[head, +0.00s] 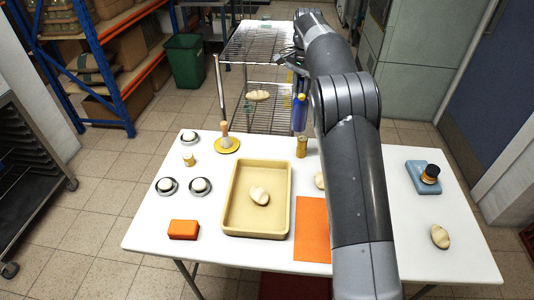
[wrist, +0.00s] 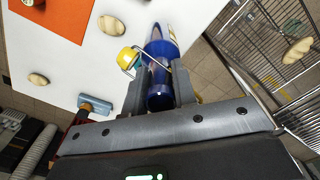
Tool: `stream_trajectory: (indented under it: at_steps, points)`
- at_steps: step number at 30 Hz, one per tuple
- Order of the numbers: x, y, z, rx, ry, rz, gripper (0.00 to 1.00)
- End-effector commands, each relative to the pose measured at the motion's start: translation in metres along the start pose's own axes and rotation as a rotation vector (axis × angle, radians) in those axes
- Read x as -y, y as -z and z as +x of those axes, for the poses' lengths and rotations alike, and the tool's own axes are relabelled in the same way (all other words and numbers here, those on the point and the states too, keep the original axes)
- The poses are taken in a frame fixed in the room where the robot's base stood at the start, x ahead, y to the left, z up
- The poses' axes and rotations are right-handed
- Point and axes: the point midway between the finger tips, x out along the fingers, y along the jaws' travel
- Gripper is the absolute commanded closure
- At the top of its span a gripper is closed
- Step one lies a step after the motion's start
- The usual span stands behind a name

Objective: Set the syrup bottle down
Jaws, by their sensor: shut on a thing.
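The syrup bottle appears to be the blue bottle (head: 299,115), which hangs at the far edge of the white table (head: 140,240) in the head view. In the wrist view the blue bottle (wrist: 160,55) lies between the two fingers of my gripper (wrist: 159,88). My gripper is shut on it. In the head view my arm hides most of my gripper. The bottle's lower end shows near the table edge, and I cannot tell whether it touches anything. A small gold jar (head: 301,147) stands on the table just below the bottle in the picture, also seen as a yellow shape in the wrist view (wrist: 128,58).
A beige tray (head: 229,230) with a bread roll sits mid-table, beside an orange mat (head: 311,240). A yellow disc with a peg (head: 227,144) stands at the far edge. A wire rack (head: 258,45) stands behind.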

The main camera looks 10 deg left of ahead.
Motion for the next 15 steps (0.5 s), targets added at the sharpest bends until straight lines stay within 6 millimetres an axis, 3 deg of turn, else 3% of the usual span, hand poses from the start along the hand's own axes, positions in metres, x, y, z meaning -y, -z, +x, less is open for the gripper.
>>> stream_trajectory:
  at_steps: [15]
  points:
    - [0.003, -0.003, 0.032, 0.001, 0.0, -0.01, 1.0]
